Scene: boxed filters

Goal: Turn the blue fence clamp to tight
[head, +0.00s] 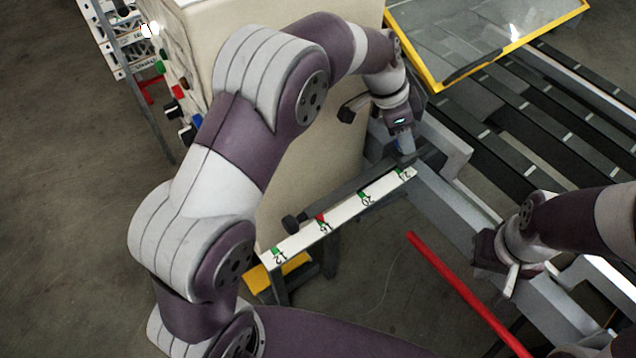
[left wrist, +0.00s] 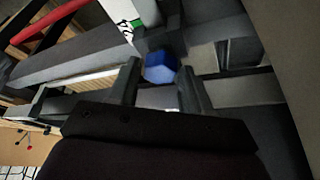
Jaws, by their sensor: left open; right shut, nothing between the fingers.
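The blue fence clamp (left wrist: 160,67) shows as a small faceted blue knob in the left wrist view, beside a dark grey block. My left gripper (head: 404,150) is open, with its two fingers on either side of the knob in that view; I cannot tell whether they touch it. In the head view the gripper reaches down at the far end of the white scale (head: 345,214), and the clamp is mostly hidden there. The clamp's present setting cannot be read. My right gripper (head: 509,282) is shut and empty at the right, over a grey frame rail.
A dark bar with a round knob (head: 292,223) runs beside the scale, which has green and red marks. A large beige cabinet (head: 330,140) stands behind my left arm. A red bar (head: 465,290) lies between the arms.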

